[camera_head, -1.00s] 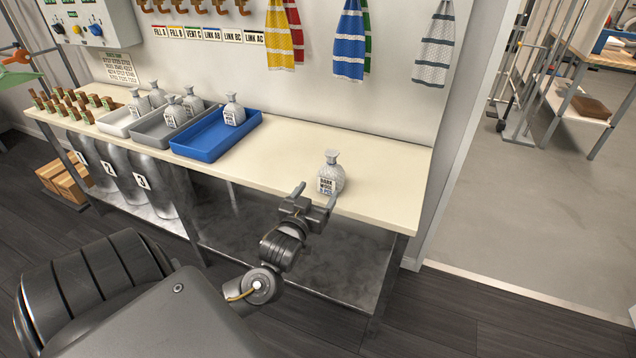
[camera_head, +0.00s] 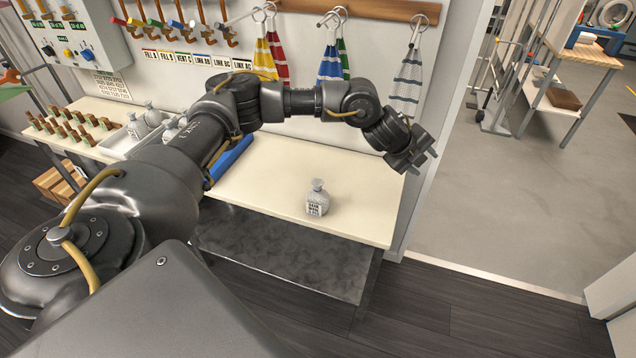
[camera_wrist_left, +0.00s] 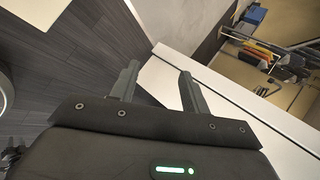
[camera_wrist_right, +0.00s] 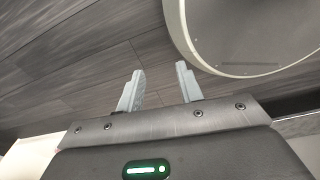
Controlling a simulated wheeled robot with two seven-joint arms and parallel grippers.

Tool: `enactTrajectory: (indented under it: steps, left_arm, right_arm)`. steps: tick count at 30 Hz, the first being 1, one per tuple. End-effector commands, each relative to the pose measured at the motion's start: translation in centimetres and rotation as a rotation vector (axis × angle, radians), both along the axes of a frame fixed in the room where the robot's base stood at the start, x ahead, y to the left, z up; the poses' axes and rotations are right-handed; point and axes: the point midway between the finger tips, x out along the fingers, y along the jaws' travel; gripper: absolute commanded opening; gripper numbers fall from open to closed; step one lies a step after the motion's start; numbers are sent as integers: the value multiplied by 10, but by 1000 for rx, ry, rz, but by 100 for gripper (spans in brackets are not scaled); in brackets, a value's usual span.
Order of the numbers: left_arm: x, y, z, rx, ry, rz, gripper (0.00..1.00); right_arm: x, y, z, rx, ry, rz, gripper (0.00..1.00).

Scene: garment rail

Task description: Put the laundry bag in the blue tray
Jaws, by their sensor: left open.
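The laundry bag (camera_head: 317,198) is a small grey-white bag with a tied neck and a printed label. It stands upright on the bare right part of the cream bench, with no gripper touching it. The blue tray (camera_head: 230,160) is on the bench to its left, mostly hidden behind my left arm. My left gripper (camera_head: 425,160) is open and empty, raised to the right of the bag near the bench's right end. Its spread fingers show in the left wrist view (camera_wrist_left: 160,68). My right gripper (camera_wrist_right: 160,68) is open and empty over dark floor.
A white tray (camera_head: 115,143) with similar bags stands further left, beside wooden blocks. Striped towels (camera_head: 407,85) hang on hooks above the bench (camera_head: 350,165), close to my left forearm and gripper. The bench around the bag is clear. A wall ends at the bench's right side.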

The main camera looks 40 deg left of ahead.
Motion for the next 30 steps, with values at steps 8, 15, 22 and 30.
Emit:
enactTrajectory:
  steps: [8, 15, 22, 30]
  left_arm:
    - [-80, 201, -82, 601, 453, 158, 46]
    - [-107, 230, -82, 693, 561, 189, 46]
    - [-104, 235, -104, 684, 562, 194, 46]
    - [-98, 246, -134, 684, 559, 191, 46]
  right_arm:
    - [-6, 11, 9, 14, 9, -3, 36]
    - [-5, 15, 9, 20, 2, -2, 36]
    - [-4, 6, 1, 11, 0, 1, 36]
    - [-4, 3, -10, 6, 1, 1, 36]
